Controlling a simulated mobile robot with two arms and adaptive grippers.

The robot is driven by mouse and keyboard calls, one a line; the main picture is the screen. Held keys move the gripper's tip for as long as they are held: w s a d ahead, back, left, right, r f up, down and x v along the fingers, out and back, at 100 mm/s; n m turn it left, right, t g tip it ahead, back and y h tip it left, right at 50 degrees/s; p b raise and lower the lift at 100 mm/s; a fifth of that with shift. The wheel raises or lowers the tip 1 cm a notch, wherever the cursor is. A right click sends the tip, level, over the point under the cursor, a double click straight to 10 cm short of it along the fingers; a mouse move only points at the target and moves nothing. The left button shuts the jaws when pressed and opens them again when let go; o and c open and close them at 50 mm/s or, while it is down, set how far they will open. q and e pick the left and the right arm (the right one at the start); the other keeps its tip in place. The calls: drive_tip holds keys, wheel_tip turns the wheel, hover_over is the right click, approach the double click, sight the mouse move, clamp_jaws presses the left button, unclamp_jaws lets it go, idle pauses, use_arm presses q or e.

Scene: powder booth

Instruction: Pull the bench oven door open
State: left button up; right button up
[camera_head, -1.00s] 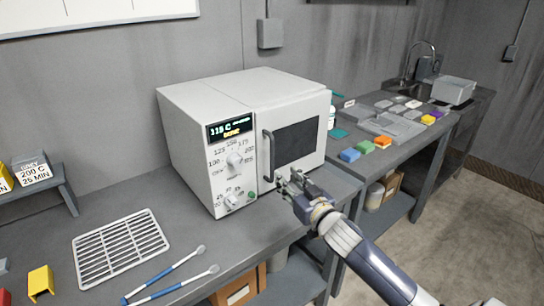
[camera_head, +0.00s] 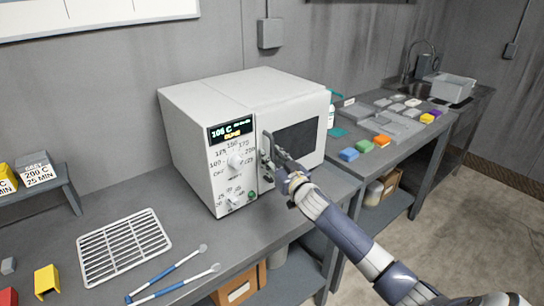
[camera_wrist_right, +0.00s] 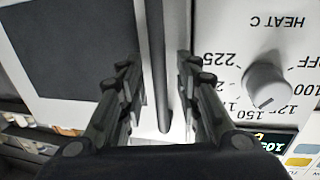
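The white bench oven (camera_head: 245,83) stands on the grey bench, its door (camera_head: 312,158) with a dark window looking shut. The upright dark door handle (camera_head: 267,150) is at the door's left side, partly hidden by my right gripper (camera_head: 270,157). In the right wrist view, the handle (camera_wrist_right: 156,65) runs between the two fingers of my right gripper (camera_wrist_right: 158,85). The fingers are apart, with a gap on each side of the handle. My left gripper is in no view.
A wire rack (camera_head: 124,246) and blue-handled tongs (camera_head: 172,284) lie on the bench at the left. The oven's knobs (camera_head: 235,161) are close left of the handle. Coloured blocks (camera_head: 365,146) and grey trays lie on the right bench.

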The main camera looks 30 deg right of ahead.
drive_tip(key=shift+w, duration=0.2)
clamp_jaws()
drive_tip(key=shift+s, duration=0.2)
